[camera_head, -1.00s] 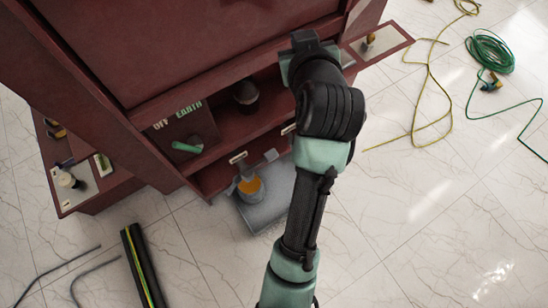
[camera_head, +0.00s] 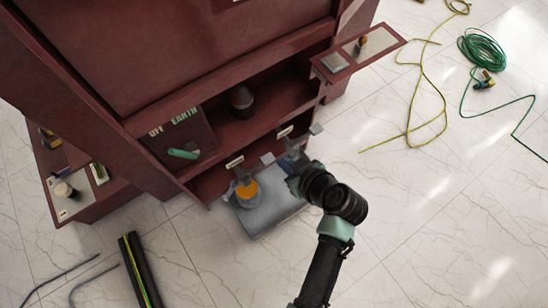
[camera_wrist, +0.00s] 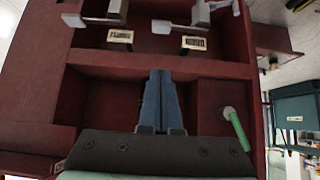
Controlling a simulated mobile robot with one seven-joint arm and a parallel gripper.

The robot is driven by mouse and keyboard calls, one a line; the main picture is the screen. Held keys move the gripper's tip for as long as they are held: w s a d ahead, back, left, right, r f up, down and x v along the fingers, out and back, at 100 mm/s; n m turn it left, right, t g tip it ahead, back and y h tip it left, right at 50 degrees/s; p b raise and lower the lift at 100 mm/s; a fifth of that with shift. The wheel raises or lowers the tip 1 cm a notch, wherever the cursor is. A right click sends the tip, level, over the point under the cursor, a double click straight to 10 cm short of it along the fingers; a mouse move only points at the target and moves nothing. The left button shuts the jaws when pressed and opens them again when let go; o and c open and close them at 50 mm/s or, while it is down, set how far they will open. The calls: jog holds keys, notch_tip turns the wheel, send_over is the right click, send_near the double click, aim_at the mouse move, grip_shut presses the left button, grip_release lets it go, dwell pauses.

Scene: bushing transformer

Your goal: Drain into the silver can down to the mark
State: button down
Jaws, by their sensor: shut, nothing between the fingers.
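A can (camera_head: 248,193) with orange liquid inside stands on a grey tray (camera_head: 270,218) below the cabinet's front edge. A grey drain valve (camera_head: 240,176) sits over it, partly covering it, with a lever (camera_head: 268,158) to its right. A second valve's lever (camera_head: 316,129) is farther right. My gripper (camera_head: 292,160) is right of the can, near the second valve; its fingertips are hard to make out there. In the wrist view my gripper (camera_wrist: 161,74) is shut and empty, with two valves (camera_wrist: 117,12) (camera_wrist: 200,14) beyond it. The mark is too small to see.
Label plates (camera_head: 234,162) (camera_head: 285,132) are on the cabinet's lower edge. A green handle (camera_head: 183,154) is on the OFF/EARTH panel, and a dark bushing (camera_head: 242,98) stands inside. Side shelves (camera_head: 358,53) (camera_head: 75,190) jut out. Floor at right is mostly free, apart from hoses (camera_head: 487,50).

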jog(key=b, duration=0.5)
send_over(273, 161)
notch_tip(273, 161, down, 7)
jog(key=shift+s+a+f+b, duration=0.1)
jog(key=shift+f+b, duration=0.2)
jog(key=shift+f, duration=0.35)
jog(key=shift+s+a+f+b, duration=0.15)
jog(key=shift+f+b, duration=0.1)
jog(key=shift+f, duration=0.4)
jog(key=shift+s+a+f+b, duration=0.1)
jog(key=shift+f+b, duration=0.2)
jog(key=shift+f, duration=0.35)
jog(key=f+b, duration=0.1)
jog(key=f+m+y+b, duration=0.1)
jog(key=f+g+y+b, duration=0.1)
jog(key=b, duration=0.1)
jog(key=shift+w+d, duration=0.3)
jog(key=shift+d, duration=0.1)
jog(key=shift+s+f+m+g+y+b, duration=0.1)
jog(key=shift+f+m+g+y+b, duration=0.35)
jog(key=shift+f+b, duration=0.25)
jog(key=shift+s+a+f, duration=0.1)
